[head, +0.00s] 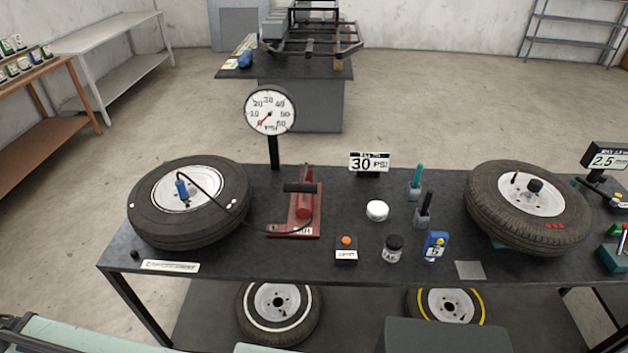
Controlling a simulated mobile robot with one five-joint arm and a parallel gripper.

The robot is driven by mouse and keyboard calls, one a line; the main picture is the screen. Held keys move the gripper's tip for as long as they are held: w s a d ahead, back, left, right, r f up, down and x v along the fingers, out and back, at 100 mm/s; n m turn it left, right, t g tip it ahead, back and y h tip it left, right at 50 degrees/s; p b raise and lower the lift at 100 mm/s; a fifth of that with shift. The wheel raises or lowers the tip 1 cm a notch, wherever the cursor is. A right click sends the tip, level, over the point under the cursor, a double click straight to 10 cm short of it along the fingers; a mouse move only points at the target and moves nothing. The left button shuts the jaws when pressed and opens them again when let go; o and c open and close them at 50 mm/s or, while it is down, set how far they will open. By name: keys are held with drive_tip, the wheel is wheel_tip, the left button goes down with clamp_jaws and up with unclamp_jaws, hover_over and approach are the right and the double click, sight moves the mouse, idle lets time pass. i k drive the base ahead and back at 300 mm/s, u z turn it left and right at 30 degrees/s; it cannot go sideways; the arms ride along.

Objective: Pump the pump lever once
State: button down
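A red pump (304,211) with a black handle bar, the pump lever (300,187), stands on the dark workbench, left of the middle. A hose runs from the pump to a blue chuck (182,189) at the left tire (190,229), which lies flat on the bench. A round pressure gauge (270,111) stands on a black post behind the pump. Its red needle points to the lower left, near the low end of the scale. My gripper cannot be made out in the head view.
The bench (330,262) also holds a "30 PSI" sign (369,162), an orange button box (346,250), a white jar (377,210), a dark jar (393,249), a blue device (435,245) and a right tire (528,233). Two wheels sit underneath. Open floor lies behind the bench.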

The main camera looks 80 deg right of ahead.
sight(301, 187)
drive_tip(key=u, duration=0.3)
drive_tip(key=k, duration=1.25)
drive_tip(key=u, duration=0.45)
drive_tip(key=k, duration=0.95)
drive_tip(key=z, duration=0.15)
drive_tip(key=i, duration=0.95)
drive_tip(key=u, duration=0.1)
